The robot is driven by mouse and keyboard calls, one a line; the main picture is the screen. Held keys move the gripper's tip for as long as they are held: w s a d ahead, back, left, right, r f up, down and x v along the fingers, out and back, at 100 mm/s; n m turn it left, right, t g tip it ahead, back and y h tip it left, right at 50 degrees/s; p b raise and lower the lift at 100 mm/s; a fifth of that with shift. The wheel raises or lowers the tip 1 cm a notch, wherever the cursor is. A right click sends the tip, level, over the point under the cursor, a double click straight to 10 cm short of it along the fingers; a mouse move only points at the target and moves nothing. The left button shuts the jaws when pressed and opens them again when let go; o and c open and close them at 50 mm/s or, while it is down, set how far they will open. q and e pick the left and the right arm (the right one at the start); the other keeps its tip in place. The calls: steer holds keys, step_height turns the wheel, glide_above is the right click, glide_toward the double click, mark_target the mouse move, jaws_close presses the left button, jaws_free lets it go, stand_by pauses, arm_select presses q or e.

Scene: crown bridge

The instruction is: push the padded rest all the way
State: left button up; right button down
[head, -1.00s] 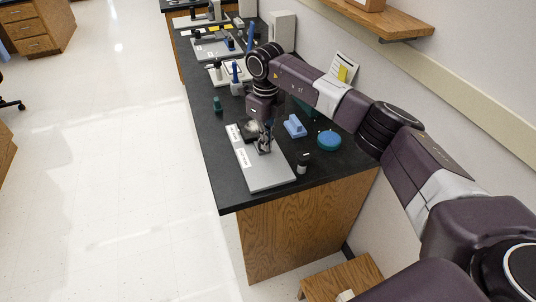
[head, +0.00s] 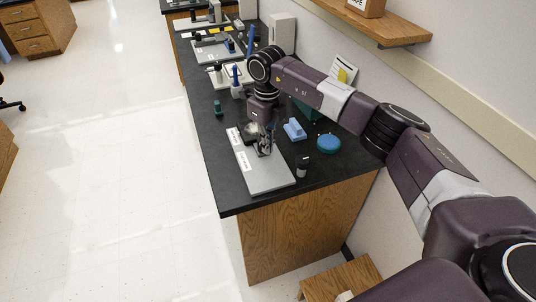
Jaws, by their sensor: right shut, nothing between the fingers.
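A grey board (head: 266,180) with white labels along its left side lies near the front end of the black bench. My right gripper (head: 264,152) points down over the board's back half, shut and empty. A dark and whitish small piece (head: 249,130) shows just behind and left of the gripper; I cannot tell for sure that it is the padded rest, nor whether the gripper touches it. The gripper and wrist hide part of the board's back. My left gripper is not in view.
On the black bench (head: 208,165), a blue block (head: 294,129), a round teal object (head: 328,143) and a small dark jar (head: 302,166) stand right of the board. A small green item (head: 217,108) stands behind left. More trays lie farther back. A wooden stool (head: 345,276) stands below.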

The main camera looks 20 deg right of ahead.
step_height(320, 180, up, 6)
steer(key=p, duration=0.3)
steer(key=shift+f, duration=0.1)
stand_by(0.5)
